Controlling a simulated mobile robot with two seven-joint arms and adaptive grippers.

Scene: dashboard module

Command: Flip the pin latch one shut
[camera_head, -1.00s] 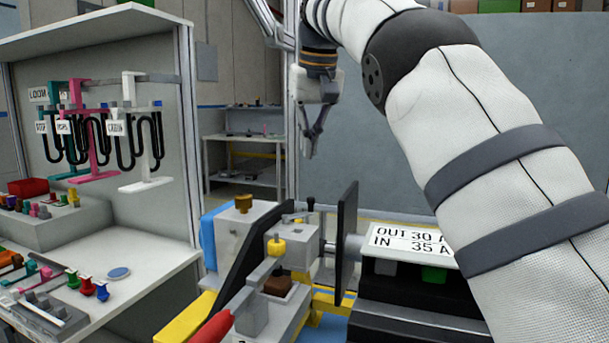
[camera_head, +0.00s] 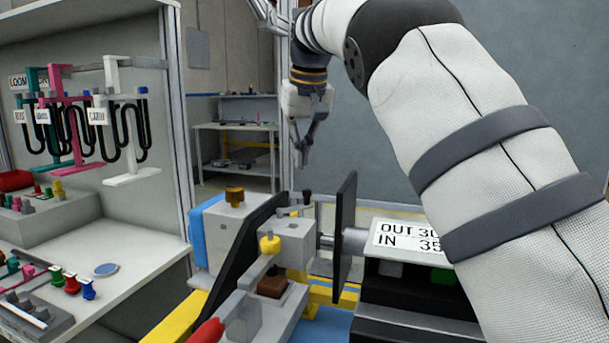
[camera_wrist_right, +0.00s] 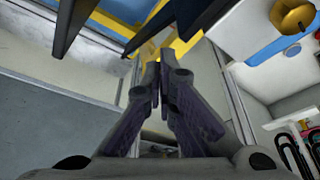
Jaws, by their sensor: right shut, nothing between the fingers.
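A grey latch fixture stands at the lower middle of the head view, with a yellow knob (camera_head: 270,244), a small black-tipped pin (camera_head: 307,197) and a red handle (camera_head: 207,333). I cannot tell which part is pin latch one. My right gripper (camera_head: 302,160) hangs above and beyond the fixture, fingers pointing down, shut and empty, touching nothing visible. In the right wrist view its fingertips (camera_wrist_right: 161,66) are together, with yellow and dark frame parts ahead of them. The brass knob (camera_head: 234,196) of the grey block also shows there (camera_wrist_right: 293,15). My left gripper is out of view.
A black upright plate (camera_head: 345,232) stands just right of the fixture, beside a labelled board (camera_head: 403,238). A white bench with hanging black hoses (camera_head: 127,132) fills the left. My right arm covers much of the right side. A shelf table (camera_head: 236,155) stands behind.

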